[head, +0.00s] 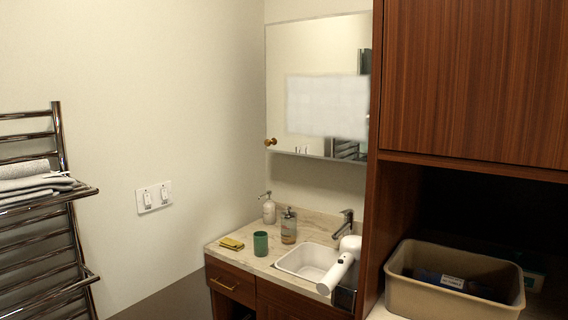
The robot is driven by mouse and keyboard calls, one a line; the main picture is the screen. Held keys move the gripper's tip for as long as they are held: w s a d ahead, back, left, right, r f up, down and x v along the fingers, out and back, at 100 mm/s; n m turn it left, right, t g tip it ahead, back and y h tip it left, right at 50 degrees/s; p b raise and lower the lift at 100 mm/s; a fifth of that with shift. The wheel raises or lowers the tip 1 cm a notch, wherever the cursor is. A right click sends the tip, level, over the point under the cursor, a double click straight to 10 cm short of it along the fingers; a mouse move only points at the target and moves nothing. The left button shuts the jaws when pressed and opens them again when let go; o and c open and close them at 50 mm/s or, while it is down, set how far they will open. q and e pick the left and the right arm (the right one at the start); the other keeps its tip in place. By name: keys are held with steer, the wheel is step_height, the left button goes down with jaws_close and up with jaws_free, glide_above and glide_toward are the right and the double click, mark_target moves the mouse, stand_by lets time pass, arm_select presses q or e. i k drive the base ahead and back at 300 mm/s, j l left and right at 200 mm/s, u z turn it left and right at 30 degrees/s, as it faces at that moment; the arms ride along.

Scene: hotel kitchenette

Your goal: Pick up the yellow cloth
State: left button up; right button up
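The yellow cloth (231,243) lies folded and small on the left part of the pale stone counter (262,262), near its left edge. Nothing touches it from above. Neither my left nor my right gripper shows in the head view.
A green cup (261,244) stands just right of the cloth. Two soap dispensers (289,227) (268,209) stand behind. A sink (306,260) with a tap (346,222) is to the right, partly covered by a white rounded object (338,272). A beige bin (450,295) sits far right; a towel rack (60,200) far left.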

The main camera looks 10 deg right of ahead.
mark_target(228, 243)
steer(key=i+j+u, duration=0.25)
steer(key=i+u, duration=0.2)
steer(key=i, duration=0.15)
steer(key=i+u, duration=0.45)
steer(key=i, duration=0.15)
